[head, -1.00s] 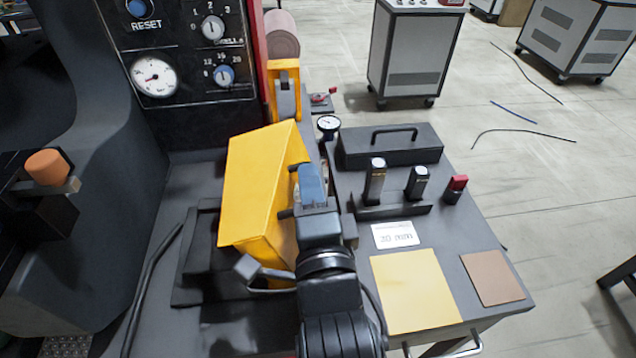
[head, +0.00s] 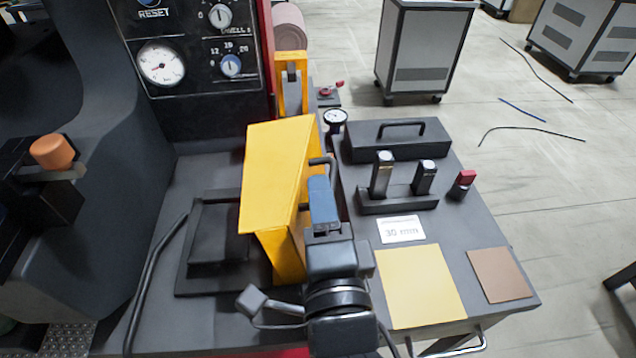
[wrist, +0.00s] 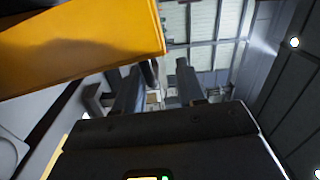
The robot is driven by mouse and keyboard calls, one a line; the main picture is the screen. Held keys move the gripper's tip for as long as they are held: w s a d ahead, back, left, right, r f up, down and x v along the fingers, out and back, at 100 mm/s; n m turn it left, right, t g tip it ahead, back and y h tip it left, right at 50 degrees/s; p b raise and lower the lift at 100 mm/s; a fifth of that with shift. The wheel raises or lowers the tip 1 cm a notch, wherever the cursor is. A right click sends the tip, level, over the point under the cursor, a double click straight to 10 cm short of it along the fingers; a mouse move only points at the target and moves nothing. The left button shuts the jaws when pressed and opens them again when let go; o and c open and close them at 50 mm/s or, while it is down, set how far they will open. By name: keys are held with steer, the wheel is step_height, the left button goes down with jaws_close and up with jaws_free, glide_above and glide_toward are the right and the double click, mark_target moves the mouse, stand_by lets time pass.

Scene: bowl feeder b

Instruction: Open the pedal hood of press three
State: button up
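The yellow pedal hood (head: 272,175) stands swung up and leaning to the right in the head view. The dark pedal base (head: 215,240) shows uncovered on its left. A dark bar handle (head: 325,163) is on the hood's right side. My gripper (head: 323,195) is at the hood's right side, just in front of the handle. In the wrist view the hood (wrist: 80,45) fills the upper left. There my gripper (wrist: 158,78) has its two fingers apart, with the dark handle (wrist: 150,72) showing between them, nearer the left finger. Contact with the hood cannot be told.
The press panel (head: 190,50) with gauge and dials stands behind. Right of my arm are a black case (head: 395,145), a stand with posts (head: 398,198), a 30 mm card (head: 401,229) and yellow and brown plates. A black bent rod (head: 150,280) lies left of the base.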

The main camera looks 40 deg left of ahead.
steer(key=shift+v, duration=1.65)
steer(key=v, duration=0.9)
steer(key=shift+b, duration=0.4)
steer(key=s+d+f+n+t+h, duration=0.1)
steer(key=d+f+t+h, duration=0.15)
steer(key=d, duration=0.75)
steer(key=s+d+f+n+t+h, duration=0.1)
steer(key=d+f+h, duration=0.25)
steer(key=d, duration=0.55)
steer(key=s+d+n+h, duration=0.5)
steer(key=s+d+h, duration=0.3)
steer(key=s+d, duration=0.4)
steer(key=shift+s+d+r+g, duration=0.25)
steer(key=shift+d+r+g, duration=0.15)
steer(key=shift+d, duration=0.4)
